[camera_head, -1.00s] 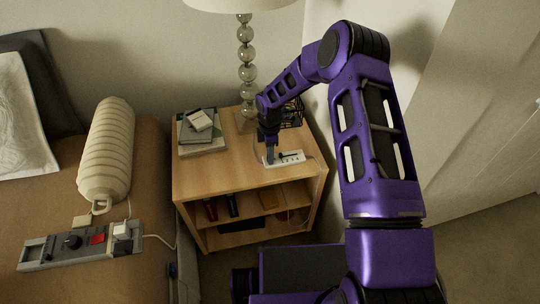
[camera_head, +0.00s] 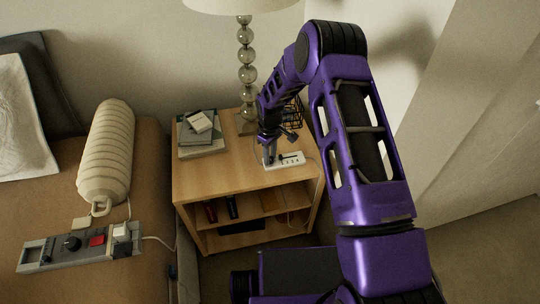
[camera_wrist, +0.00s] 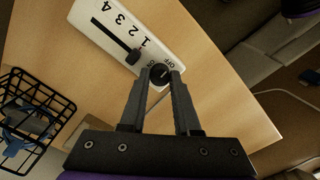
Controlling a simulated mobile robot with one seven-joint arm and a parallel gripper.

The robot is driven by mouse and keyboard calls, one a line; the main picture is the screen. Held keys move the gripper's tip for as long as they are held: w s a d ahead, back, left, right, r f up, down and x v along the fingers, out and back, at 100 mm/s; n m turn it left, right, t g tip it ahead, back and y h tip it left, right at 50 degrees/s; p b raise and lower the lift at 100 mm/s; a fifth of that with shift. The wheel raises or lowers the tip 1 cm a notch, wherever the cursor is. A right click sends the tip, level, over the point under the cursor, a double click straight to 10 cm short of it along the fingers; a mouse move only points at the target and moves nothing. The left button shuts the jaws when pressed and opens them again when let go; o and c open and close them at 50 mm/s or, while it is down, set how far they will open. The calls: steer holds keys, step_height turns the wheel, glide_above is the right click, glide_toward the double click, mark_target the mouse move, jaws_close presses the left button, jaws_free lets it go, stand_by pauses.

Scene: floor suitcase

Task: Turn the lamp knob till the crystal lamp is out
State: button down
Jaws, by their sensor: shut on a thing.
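The crystal lamp (camera_head: 247,75), a stem of stacked glass balls under a pale shade, stands at the back of the wooden nightstand. The shade's top is cut off, and I cannot tell whether the lamp is lit. A white control panel (camera_head: 292,160) lies on the nightstand in front of it. In the wrist view the panel (camera_wrist: 177,27) shows numbers, a black slider and ON/OFF marks. My gripper (camera_head: 269,161) points down at the panel's left end. In the wrist view its fingertips (camera_wrist: 161,73) are shut on the round black lamp knob (camera_wrist: 160,74).
A black wire basket (camera_head: 291,116) stands behind the panel, close to my wrist. Books (camera_head: 201,137) are stacked at the nightstand's left. A bed with a ribbed cream bottle-shaped object (camera_head: 106,152) and a grey switch box (camera_head: 80,245) is further left. A wall rises at right.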

steer(key=shift+m, duration=0.6)
steer(key=c, duration=0.6)
jaws_free()
step_height(320, 180, up, 18)
steer(key=shift+f+p, duration=0.25)
steer(key=shift+p, duration=0.95)
